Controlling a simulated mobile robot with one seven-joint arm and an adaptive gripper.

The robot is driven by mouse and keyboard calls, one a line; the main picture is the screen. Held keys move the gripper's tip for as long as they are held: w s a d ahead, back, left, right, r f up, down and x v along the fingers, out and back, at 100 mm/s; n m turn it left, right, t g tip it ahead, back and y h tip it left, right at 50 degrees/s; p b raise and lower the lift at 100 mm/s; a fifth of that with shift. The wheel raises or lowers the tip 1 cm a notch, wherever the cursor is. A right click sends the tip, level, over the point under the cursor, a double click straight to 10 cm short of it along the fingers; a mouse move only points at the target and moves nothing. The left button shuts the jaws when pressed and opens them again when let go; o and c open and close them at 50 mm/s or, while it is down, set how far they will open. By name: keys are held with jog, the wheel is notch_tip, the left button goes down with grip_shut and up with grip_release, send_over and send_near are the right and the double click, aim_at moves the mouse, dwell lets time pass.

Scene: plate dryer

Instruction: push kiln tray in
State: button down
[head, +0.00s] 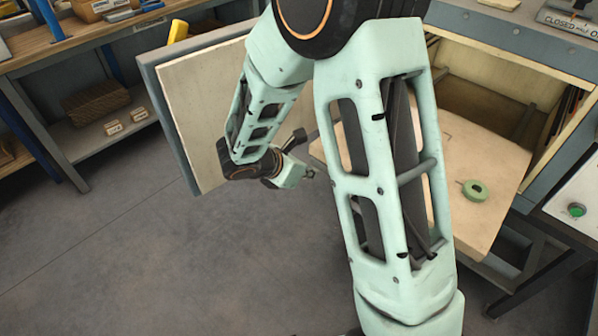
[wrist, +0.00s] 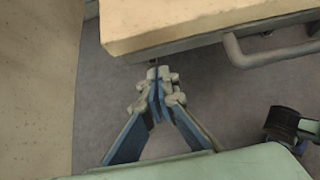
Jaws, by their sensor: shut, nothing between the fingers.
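The kiln tray (head: 495,165) is a thick cream slab sticking out of the open kiln (head: 515,42) in the head view. A green ring (head: 475,190) lies on it. My arm hides the tray's left part. In the wrist view the tray's front edge (wrist: 210,22) spans the top, with a grey bar handle (wrist: 268,57) below it at the right. My gripper (wrist: 155,74) is shut and empty, its tips pointing at the tray's front, left of the handle. I cannot tell whether they touch it. In the head view the fingers are hard to make out.
The open kiln door (head: 190,110), cream inside with a grey edge, stands left of my forearm; its inner face (wrist: 35,85) fills the wrist view's left side. A panel with a green button (head: 576,210) is at the right. Workbenches (head: 70,55) stand behind. The front floor is clear.

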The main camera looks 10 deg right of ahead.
aim_at(325, 165)
jog(key=shift+w+d+r, duration=0.15)
jog(key=shift+w+d, duration=0.95)
jog(key=shift+d, duration=0.25)
jog(key=shift+d, duration=0.1)
